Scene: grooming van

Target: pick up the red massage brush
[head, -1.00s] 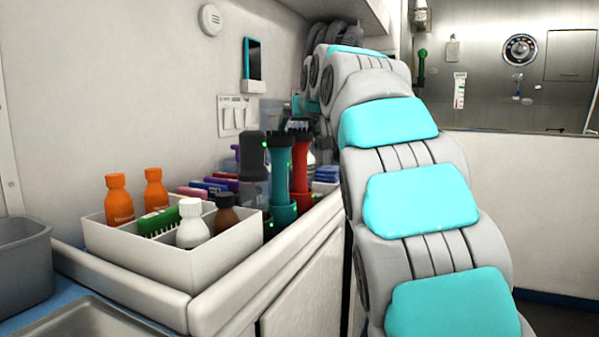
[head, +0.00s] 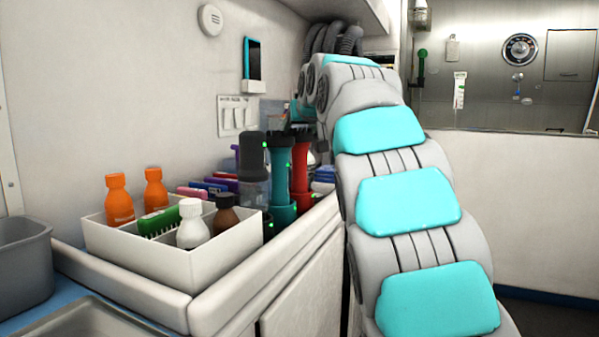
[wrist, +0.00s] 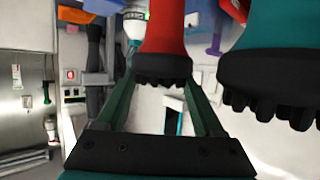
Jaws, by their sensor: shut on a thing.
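The red massage brush (head: 301,165) stands upright on the counter in the head view, just right of a teal brush (head: 279,175). In the wrist view the red brush (wrist: 165,40) shows a red body with a black bristled end. My gripper (wrist: 165,75) has its dark green fingers on either side of the red brush and is shut on it. The teal brush (wrist: 275,50) is close on the right in the wrist view. In the head view the gripper is mostly hidden behind the brushes and my arm.
A white divided tray (head: 150,260) holds orange bottles (head: 119,200), a white bottle (head: 190,222), a brown bottle (head: 224,212) and a green comb (head: 160,220). A dark-capped clear bottle (head: 253,180) crowds the teal brush. A grey basin (head: 25,265) is at the left.

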